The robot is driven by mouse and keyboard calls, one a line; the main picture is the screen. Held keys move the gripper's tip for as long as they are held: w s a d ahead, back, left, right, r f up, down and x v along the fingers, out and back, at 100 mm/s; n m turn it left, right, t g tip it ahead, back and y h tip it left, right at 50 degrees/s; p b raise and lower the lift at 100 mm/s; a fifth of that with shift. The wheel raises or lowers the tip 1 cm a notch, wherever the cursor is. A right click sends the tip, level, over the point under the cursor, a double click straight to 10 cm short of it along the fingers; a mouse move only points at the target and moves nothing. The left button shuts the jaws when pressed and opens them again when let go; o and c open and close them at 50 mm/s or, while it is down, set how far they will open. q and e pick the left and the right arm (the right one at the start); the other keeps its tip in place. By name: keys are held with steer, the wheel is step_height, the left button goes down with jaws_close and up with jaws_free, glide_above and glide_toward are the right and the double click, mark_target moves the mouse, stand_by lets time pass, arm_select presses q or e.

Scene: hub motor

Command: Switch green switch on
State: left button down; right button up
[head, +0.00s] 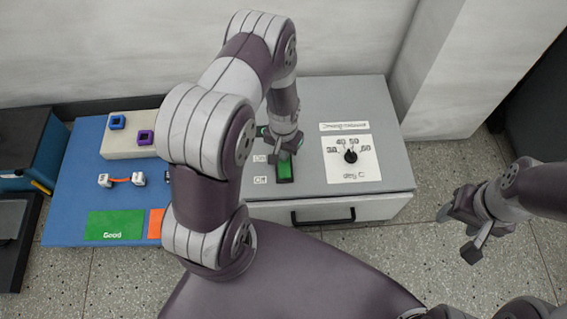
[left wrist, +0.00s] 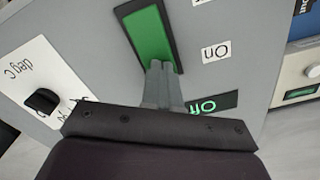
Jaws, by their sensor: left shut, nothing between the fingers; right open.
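The green switch (head: 285,171) is a bright green rocker in a dark frame on the grey panel top. It also shows in the left wrist view (left wrist: 152,36). My left gripper (head: 284,154) is shut and empty, with its fingertips (left wrist: 161,68) over the rocker's far end, beside the "On" label (left wrist: 215,52). I cannot tell whether they touch it. A small dark display (left wrist: 205,105) near the fingers reads "Off" in green. My right gripper (head: 464,231) is open and empty, off to the right of the panel above the floor.
A white dial plate with a black knob (head: 351,156) is right of the switch. The cabinet has a drawer with a black handle (head: 323,216). At left, a blue board (head: 70,205) carries coloured blocks and a green "Good" area (head: 114,225).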

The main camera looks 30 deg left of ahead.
arm_select(q)
steer(key=shift+f, duration=0.15)
step_height(320, 180, up, 7)
steer(key=p, duration=0.7)
stand_by(0.3)
